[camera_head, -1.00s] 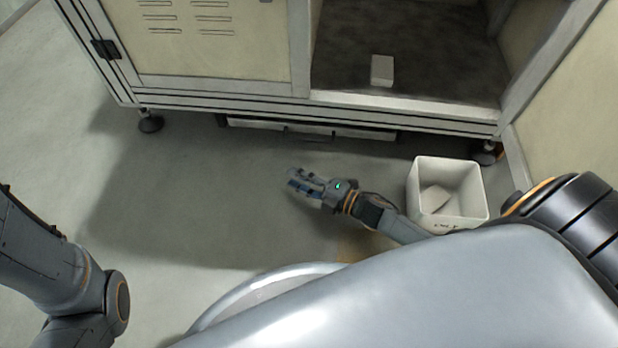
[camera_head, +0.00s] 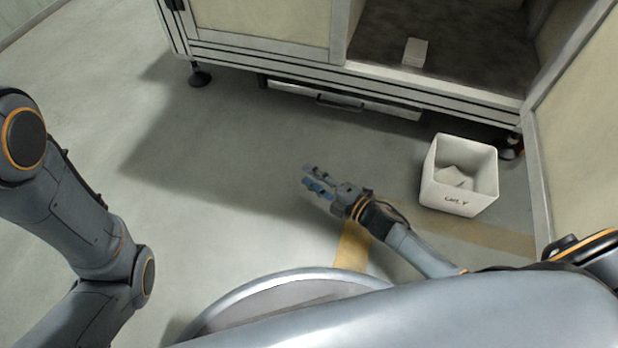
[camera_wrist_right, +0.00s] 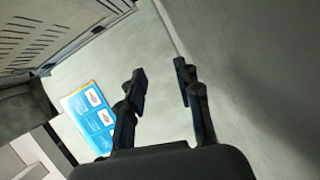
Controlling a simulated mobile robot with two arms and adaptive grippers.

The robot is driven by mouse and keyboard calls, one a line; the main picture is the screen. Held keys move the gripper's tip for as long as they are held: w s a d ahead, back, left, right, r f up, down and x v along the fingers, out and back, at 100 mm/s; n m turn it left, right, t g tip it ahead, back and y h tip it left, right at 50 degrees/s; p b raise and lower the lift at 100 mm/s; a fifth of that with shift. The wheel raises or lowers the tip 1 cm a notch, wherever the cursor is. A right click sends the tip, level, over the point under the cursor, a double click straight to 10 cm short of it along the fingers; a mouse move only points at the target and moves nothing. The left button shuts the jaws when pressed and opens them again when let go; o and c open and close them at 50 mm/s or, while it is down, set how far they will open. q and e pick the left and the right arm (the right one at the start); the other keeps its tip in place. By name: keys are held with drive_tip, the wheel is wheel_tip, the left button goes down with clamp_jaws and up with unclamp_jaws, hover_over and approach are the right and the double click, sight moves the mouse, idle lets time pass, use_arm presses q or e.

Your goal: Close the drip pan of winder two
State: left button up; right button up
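The drip pan (camera_head: 370,106) is a long, low light-coloured tray under the bottom rail of the machine (camera_head: 400,84), with a dark handle (camera_head: 338,103) on its front. Its front shows below the rail; how far it sticks out is hard to tell. My right gripper (camera_head: 312,182) is low over the floor in front of the pan, apart from it. In the right wrist view its two fingers (camera_wrist_right: 160,82) are spread with nothing between them. My left arm shows at the left, but its gripper is outside the picture.
A white bin (camera_head: 458,199) with pale pieces inside stands right of my right gripper. A small white block (camera_head: 415,52) sits in the machine's open bay. A machine foot (camera_head: 200,78) stands left of the pan. The floor left of the gripper is clear.

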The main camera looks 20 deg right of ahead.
drive_tip(key=p+v, duration=0.2)
drive_tip(key=v, duration=0.3)
drive_tip(key=shift+s+d+r+p, duration=0.1)
drive_tip(key=shift+s+d+p, duration=0.15)
drive_tip(key=shift+d+p, duration=0.1)
drive_tip(key=shift+s+d, duration=0.3)
drive_tip(key=shift+s, duration=0.15)
